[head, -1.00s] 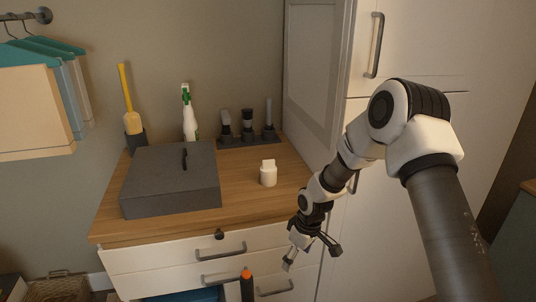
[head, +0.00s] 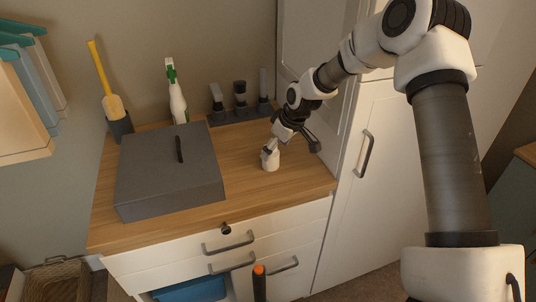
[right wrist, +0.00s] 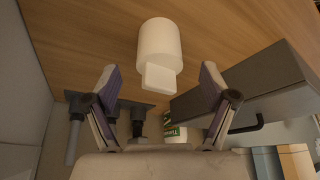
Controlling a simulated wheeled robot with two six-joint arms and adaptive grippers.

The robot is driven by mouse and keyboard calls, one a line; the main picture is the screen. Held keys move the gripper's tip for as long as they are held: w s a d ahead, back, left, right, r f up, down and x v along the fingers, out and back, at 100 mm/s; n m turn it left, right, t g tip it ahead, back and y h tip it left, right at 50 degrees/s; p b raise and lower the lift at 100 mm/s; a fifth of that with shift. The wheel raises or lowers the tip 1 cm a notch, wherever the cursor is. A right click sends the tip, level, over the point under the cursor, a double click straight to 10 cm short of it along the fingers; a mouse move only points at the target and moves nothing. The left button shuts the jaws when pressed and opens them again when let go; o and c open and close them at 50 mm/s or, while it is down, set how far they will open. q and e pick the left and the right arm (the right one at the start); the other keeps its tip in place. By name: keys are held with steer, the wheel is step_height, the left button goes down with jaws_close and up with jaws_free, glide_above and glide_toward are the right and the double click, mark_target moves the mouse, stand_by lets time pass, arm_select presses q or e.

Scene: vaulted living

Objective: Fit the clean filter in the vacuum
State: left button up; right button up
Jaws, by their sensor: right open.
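The white cylindrical filter (head: 271,161), with a flat tab on top, stands on the wooden counter. In the right wrist view the filter (right wrist: 160,40) lies ahead, its tab between the open fingers. My right gripper (head: 291,146) is at the filter in the head view, open and holding nothing; whether a finger touches the filter I cannot tell. A dark upright piece with an orange tip (head: 259,282) shows at the bottom edge; it may be part of the vacuum, most of which is out of view. My left gripper is not in view.
A grey lidded box (head: 168,175) takes up the counter's left side. Behind stand a yellow-handled brush (head: 105,85), a spray bottle (head: 176,95) and dark attachments on a base (head: 240,112). A tall white cabinet (head: 345,190) borders the counter on the right. The counter's front right is clear.

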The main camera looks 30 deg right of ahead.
mark_target(272, 164)
steer(key=x, duration=0.5)
steer(key=shift+w+f, duration=0.25)
steer(key=shift+s+r, duration=0.25)
steer(key=shift+c, duration=1)
steer(key=c, duration=1)
steer(key=shift+s, duration=0.1)
steer(key=shift+c, duration=0.2)
